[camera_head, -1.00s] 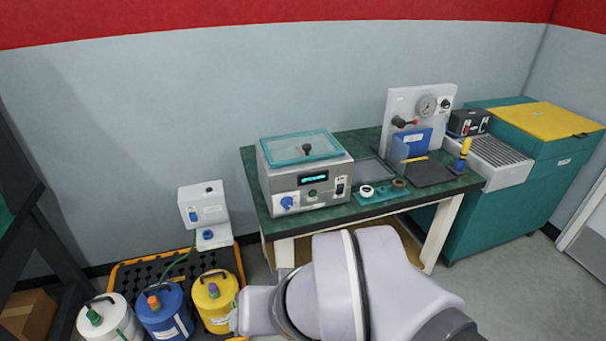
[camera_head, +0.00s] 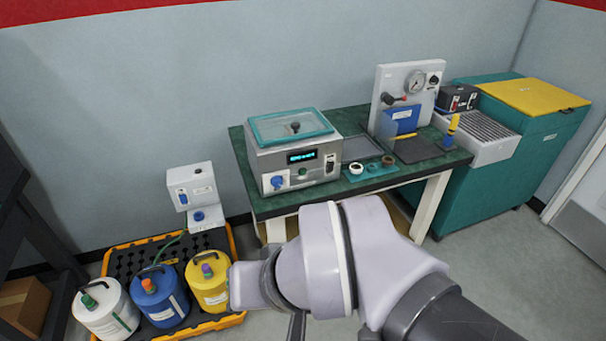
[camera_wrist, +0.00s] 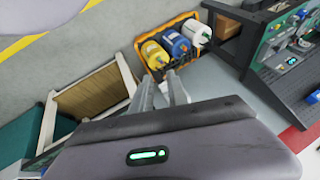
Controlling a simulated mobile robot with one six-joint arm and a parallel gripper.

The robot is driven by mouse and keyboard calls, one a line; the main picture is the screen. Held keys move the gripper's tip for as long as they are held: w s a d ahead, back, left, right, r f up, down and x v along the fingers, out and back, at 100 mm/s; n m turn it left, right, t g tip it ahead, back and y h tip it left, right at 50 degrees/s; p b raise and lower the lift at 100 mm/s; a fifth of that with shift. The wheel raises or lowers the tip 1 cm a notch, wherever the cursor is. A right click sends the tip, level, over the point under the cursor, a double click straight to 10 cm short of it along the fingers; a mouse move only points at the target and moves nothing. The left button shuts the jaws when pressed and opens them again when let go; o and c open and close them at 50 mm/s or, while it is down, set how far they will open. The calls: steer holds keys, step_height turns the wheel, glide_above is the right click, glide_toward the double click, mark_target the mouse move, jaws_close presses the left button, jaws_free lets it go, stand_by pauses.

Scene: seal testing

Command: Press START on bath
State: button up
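The bath (camera_head: 291,160) is a steel box with a teal-rimmed lid, standing at the left end of the green-topped bench in the head view. Its front has a lit display (camera_head: 301,157), a blue knob (camera_head: 277,182), a small green button (camera_head: 302,171) and a dark switch (camera_head: 330,163). Button labels are too small to read. My gripper (camera_wrist: 160,80) shows in the wrist view with two grey fingers apart and nothing between them. It points toward the floor and drums, away from the bath. In the head view my arm hides most of it, below and in front of the bench.
White, blue and yellow drums (camera_head: 208,284) stand on a black-and-yellow spill tray (camera_head: 122,262), left of my arm. A white pump unit (camera_head: 191,186) is behind them. A gauge panel (camera_head: 386,85) and small parts (camera_head: 372,168) are right of the bath. A teal cabinet (camera_head: 535,140) stands far right.

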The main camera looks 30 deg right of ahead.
jaws_close()
stand_by(1.3)
